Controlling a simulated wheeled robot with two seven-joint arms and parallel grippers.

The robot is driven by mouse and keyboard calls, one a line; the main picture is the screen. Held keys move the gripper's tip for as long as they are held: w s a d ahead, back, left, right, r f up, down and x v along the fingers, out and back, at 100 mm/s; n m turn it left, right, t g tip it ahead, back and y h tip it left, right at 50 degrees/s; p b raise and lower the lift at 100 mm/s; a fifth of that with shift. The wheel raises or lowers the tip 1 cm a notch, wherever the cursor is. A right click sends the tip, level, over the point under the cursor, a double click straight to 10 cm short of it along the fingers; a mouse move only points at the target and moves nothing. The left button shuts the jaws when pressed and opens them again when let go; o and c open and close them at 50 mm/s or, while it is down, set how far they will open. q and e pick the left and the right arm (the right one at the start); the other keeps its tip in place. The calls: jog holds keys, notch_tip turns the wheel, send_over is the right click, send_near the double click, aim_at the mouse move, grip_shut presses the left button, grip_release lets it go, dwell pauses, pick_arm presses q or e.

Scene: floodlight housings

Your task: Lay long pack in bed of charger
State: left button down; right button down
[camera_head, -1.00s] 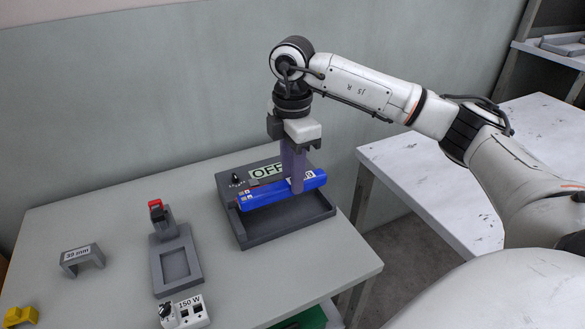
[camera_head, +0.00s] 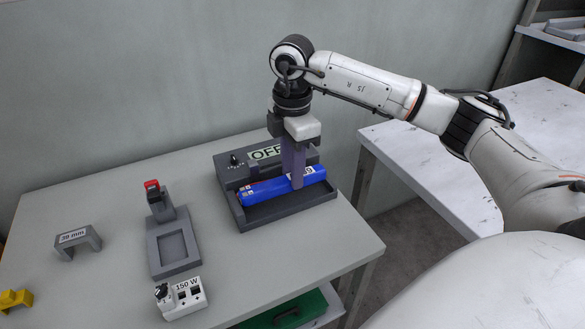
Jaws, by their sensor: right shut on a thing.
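The long pack (camera_head: 262,191) is a blue bar with a white label near its right end. The charger (camera_head: 238,219) is a dark grey unit with a knob and an "OFF" sign at its back and a shallow bed in front. My right gripper (camera_head: 297,182) points straight down and is shut on the pack near its right end. The pack lies lengthwise over the bed, low and close to its back side. I cannot tell whether it touches the bed floor. The gripper fingers hide part of the pack and sign. My left gripper is not in view.
Left of the charger stand a grey fixture (camera_head: 153,252) with a red-topped post, a white "150 W" box (camera_head: 183,297), a grey bracket (camera_head: 77,242) and a yellow part (camera_head: 14,300). A white table (camera_head: 450,150) stands to the right across a gap.

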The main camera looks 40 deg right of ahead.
jog(key=shift+f+b, duration=0.7)
jog(key=shift+f, duration=0.75)
dwell(0.8)
jog(key=c, duration=1.3)
grip_release()
jog(key=shift+c, duration=0.2)
jog(key=shift+r, duration=0.25)
notch_tip(320, 180, up, 9)
jog(key=shift+p, duration=0.35)
jog(key=shift+r, duration=0.45)
